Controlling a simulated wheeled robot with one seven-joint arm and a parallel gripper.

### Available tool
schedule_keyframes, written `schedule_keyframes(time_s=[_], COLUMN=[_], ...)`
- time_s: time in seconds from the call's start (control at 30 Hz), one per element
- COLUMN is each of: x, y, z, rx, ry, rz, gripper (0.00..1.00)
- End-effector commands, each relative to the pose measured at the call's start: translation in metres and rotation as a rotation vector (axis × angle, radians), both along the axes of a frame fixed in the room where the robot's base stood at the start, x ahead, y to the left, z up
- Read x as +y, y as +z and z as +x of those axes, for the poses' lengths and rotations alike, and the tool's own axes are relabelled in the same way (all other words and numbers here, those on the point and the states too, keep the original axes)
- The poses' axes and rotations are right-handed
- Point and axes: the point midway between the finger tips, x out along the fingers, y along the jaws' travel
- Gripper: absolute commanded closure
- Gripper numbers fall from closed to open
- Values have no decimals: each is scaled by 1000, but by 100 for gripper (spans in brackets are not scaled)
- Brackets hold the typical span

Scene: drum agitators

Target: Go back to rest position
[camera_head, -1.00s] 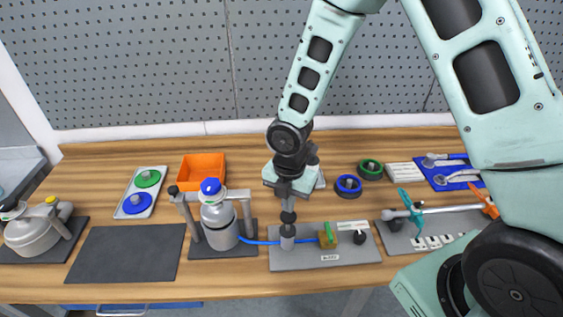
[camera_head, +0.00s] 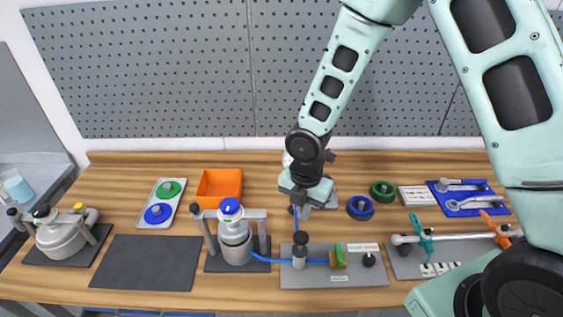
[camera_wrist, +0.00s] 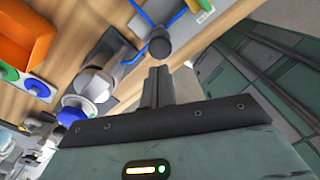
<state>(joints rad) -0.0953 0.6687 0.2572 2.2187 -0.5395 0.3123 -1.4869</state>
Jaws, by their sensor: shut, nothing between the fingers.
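My gripper (camera_head: 297,211) hangs above the wooden bench, at the end of my bent arm. In the wrist view its two dark fingers (camera_wrist: 158,72) are pressed together with nothing between them. In the head view, a grey post with a black knob (camera_head: 300,238) stands on a grey base plate (camera_head: 350,278) just below and in front of the fingers. The black knob also shows just beyond the fingertips in the wrist view (camera_wrist: 160,46); a gap separates them.
A blue-capped metal drum (camera_head: 235,240) in a bracket stands left of the post, a blue hose between them. An orange bin (camera_head: 219,186), a tray with green and blue discs (camera_head: 160,203), black rings and tools (camera_head: 462,198) lie around. A dark mat (camera_head: 145,262) is bare.

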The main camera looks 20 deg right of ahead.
Motion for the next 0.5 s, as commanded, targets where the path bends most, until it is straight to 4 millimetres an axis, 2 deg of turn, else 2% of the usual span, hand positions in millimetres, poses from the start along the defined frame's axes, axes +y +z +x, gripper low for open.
schedule_keyframes(time_s=[0.17, 0.27, 0.37, 0.5], x=[3, 11, 24, 43], y=[-1, -2, -2, -2], z=[-2, -11, -30, -70], rx=[-2, -11, -20, -24], ry=[-29, -140, -342, -698], rz=[-1, -2, -2, 6], gripper=[100, 100, 100, 100])
